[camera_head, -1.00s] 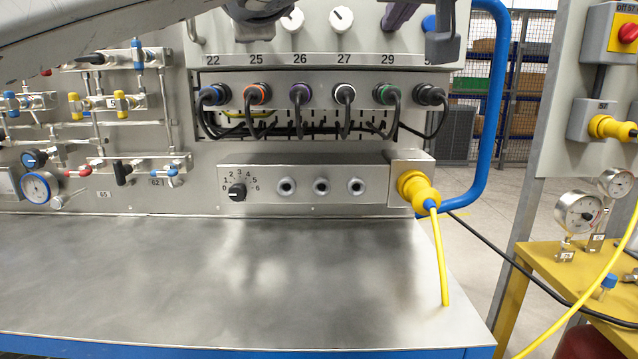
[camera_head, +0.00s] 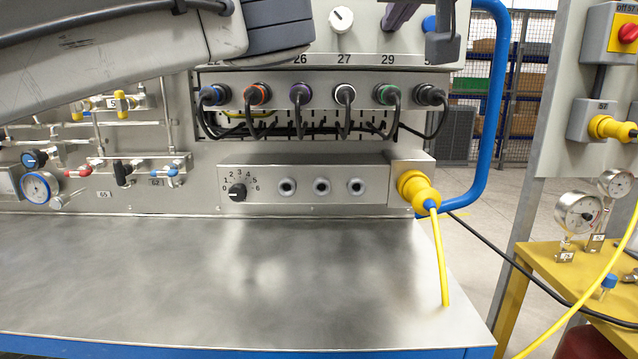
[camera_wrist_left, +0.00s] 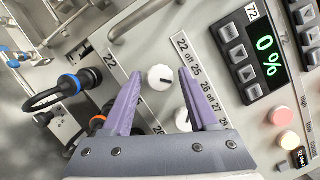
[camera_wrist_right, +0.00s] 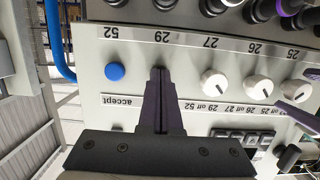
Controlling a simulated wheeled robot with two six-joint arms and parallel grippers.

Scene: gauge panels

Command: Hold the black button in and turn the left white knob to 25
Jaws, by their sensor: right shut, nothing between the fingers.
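The left white knob (camera_wrist_left: 160,77) shows in the left wrist view, a dark pointer line on its face towards the "off" mark. My left gripper (camera_wrist_left: 161,80) is open, one purple finger on either side of this knob; I cannot tell whether they touch it. In the head view my left arm hides this knob. My right gripper (camera_wrist_right: 158,70) is shut and empty, its tips at the panel under the label 29. The black button is not visible; the right fingertips cover that spot. In the head view the right gripper (camera_head: 388,22) is at the top right.
A blue button (camera_wrist_right: 115,71) sits beside the right fingers, above an "accept" label. Other white knobs (camera_wrist_right: 213,83) stand in the same row. A display (camera_wrist_left: 265,57) reads 0 %. Plugged cables (camera_head: 300,95) hang below the panel. The metal bench top (camera_head: 220,270) is clear.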

